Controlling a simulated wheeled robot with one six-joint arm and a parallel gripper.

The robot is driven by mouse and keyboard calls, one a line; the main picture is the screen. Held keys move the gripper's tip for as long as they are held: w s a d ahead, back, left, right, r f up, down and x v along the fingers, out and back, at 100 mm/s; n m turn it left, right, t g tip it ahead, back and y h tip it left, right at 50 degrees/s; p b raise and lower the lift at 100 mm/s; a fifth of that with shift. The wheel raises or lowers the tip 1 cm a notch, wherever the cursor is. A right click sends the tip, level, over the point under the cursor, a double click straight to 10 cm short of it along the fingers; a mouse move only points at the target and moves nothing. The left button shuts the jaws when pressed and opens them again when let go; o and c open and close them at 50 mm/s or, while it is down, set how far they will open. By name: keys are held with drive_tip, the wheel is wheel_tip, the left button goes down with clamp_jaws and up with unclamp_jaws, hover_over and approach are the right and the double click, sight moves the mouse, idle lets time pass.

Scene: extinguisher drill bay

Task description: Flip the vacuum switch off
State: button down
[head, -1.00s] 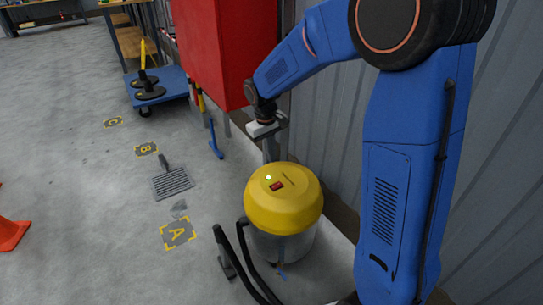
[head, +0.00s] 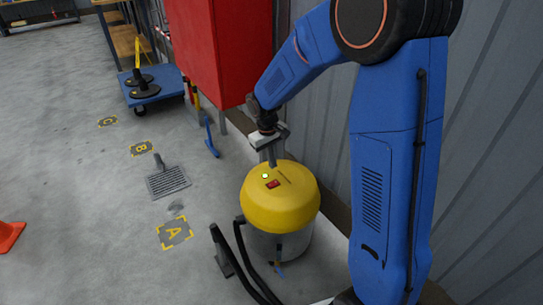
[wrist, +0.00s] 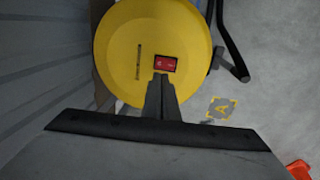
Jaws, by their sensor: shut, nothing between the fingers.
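The vacuum (head: 281,207) has a yellow domed lid and a grey drum, and stands on the floor by the wall. A red rocker switch (head: 273,184) sits on top of the lid, with a small lit green light (head: 265,176) beside it. In the wrist view the red switch (wrist: 165,64) lies just beyond the fingertips. My gripper (head: 271,163) is shut and empty, pointing down over the lid. Its closed fingers also show in the wrist view (wrist: 160,77), near the lower edge of the switch. I cannot tell whether they touch the lid.
The vacuum's black hose (head: 247,262) and floor nozzle (head: 222,252) lie at its left. A red cabinet (head: 222,50) stands behind. A grated plate (head: 168,181) and floor mark A (head: 175,232) lie left; an orange cone (head: 9,235) stands far left.

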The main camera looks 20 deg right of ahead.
sight(272, 184)
drive_tip(key=f, duration=0.5)
drive_tip(key=d+f, duration=0.1)
drive_tip(key=f, duration=0.2)
drive_tip(key=shift+w+f, duration=0.15)
drive_tip(key=shift+f, duration=0.05)
drive_tip(key=shift+f, duration=0.2)
drive_tip(key=shift+a, duration=0.15)
drive_tip(key=shift+s+a+r, duration=0.1)
drive_tip(key=shift+s+a, duration=0.15)
drive_tip(key=shift+a, duration=0.3)
